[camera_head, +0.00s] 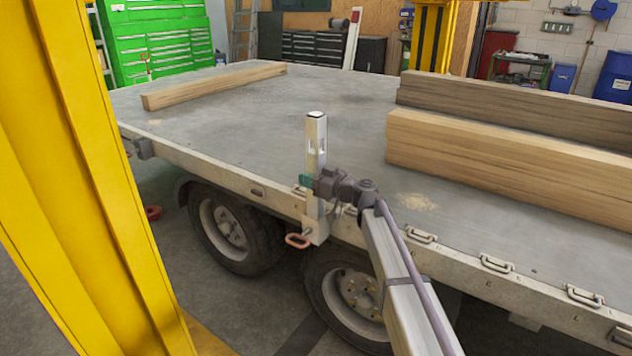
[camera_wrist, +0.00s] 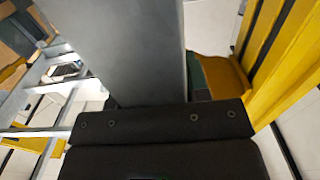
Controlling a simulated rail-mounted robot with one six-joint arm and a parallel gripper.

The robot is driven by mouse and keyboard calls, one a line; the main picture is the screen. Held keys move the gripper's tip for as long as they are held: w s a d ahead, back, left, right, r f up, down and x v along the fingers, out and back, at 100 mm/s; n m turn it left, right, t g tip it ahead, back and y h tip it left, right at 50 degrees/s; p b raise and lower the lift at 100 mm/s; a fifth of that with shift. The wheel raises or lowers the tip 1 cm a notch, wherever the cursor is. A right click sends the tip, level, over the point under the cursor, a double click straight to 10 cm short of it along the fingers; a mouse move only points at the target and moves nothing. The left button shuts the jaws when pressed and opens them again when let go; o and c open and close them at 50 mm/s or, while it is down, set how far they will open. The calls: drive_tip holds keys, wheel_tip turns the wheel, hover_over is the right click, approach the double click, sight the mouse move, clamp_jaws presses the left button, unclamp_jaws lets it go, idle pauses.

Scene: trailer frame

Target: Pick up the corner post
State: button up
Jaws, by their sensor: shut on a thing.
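The corner post (camera_head: 316,138) is a pale grey metal post standing upright at the near side edge of the trailer bed. Its lower end is at a pale bracket (camera_head: 317,230) on the side rail; I cannot tell how deep it sits there. My gripper (camera_head: 308,183) is shut on the post at about mid-height, coming from the right. In the wrist view the post (camera_wrist: 120,45) fills the middle as a broad grey face, close in front of the gripper's dark body. The contact of the fingers is mostly hidden there.
A timber beam (camera_head: 215,85) lies at the left of the trailer bed (camera_head: 250,120). Two thick timbers (camera_head: 500,155) (camera_head: 510,105) lie at the right. A yellow column (camera_head: 75,180) stands at the left front. A red handle (camera_head: 297,241) sticks out below the bracket.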

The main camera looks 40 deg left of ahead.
sight(311, 115)
drive_tip(key=shift+c, duration=1.4)
wheel_tip(311, 115, up, 18)
drive_tip(key=p, duration=1.8)
drive_tip(key=shift+r, duration=0.1)
